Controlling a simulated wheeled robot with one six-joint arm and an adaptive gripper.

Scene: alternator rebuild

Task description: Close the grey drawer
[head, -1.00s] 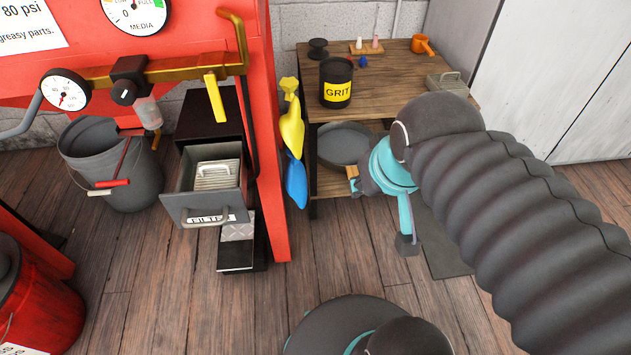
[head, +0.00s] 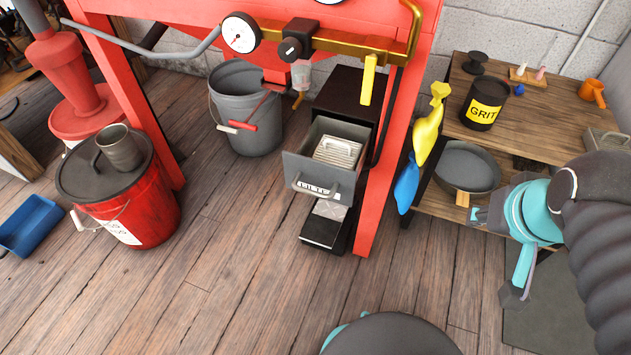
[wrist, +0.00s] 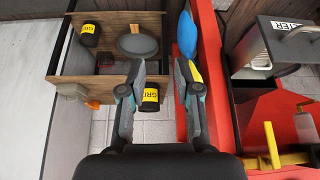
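The grey drawer (head: 320,175) is pulled open from a dark cabinet (head: 352,100) beside the red frame in the head view. Its front carries a handle and a partly covered white label. A pale ribbed piece (head: 337,152) lies inside it. The drawer also shows at the upper right of the wrist view (wrist: 306,48), where the picture looks upside down. My gripper (wrist: 161,68) is open and empty in the wrist view, with a clear gap between its fingers. It is apart from the drawer, with the red frame between them in that picture.
The red frame (head: 378,190) stands between the drawer and a wooden bench (head: 545,125). A grey bucket (head: 245,110) and a red lidded bin (head: 140,205) stand left. The floor before the drawer is clear.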

